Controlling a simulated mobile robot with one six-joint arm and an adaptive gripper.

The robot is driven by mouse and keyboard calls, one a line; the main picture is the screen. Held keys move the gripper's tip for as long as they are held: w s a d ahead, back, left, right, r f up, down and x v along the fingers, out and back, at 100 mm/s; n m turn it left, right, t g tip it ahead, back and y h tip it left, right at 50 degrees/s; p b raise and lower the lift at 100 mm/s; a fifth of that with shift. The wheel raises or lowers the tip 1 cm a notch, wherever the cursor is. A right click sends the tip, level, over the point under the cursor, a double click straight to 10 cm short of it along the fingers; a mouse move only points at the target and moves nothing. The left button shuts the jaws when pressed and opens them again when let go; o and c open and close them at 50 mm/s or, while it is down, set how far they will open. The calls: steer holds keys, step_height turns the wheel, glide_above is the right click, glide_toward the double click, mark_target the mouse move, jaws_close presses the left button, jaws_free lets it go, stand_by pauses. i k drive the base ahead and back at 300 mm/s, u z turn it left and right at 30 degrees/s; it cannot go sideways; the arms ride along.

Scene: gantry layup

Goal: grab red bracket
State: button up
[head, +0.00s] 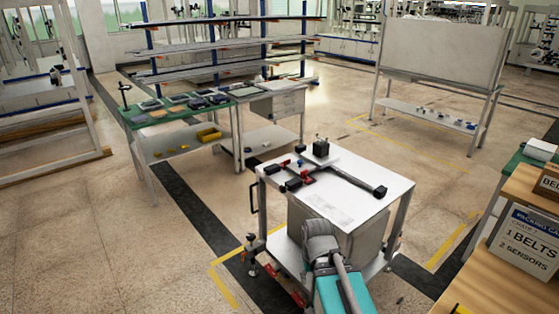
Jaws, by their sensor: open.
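On the white top of the cart (342,205) lies a small red piece (307,171), which looks like the red bracket. It sits among small black parts at the left of the top, and its exact shape is too small to tell. A dark bar (355,181) runs from near it toward the right edge. My grey and teal arm (330,270) rises at the bottom, in front of the cart. I cannot make out my gripper or its fingers in this view.
A black block (320,148) on a pale plate stands at the back of the cart top. A green-topped bench (160,118) stands behind left. A wooden table (480,285) with a box is at right.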

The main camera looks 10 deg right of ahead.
mark_target(285, 162)
steer(key=u, duration=0.2)
steer(key=i, duration=1.15)
steer(key=u, duration=0.2)
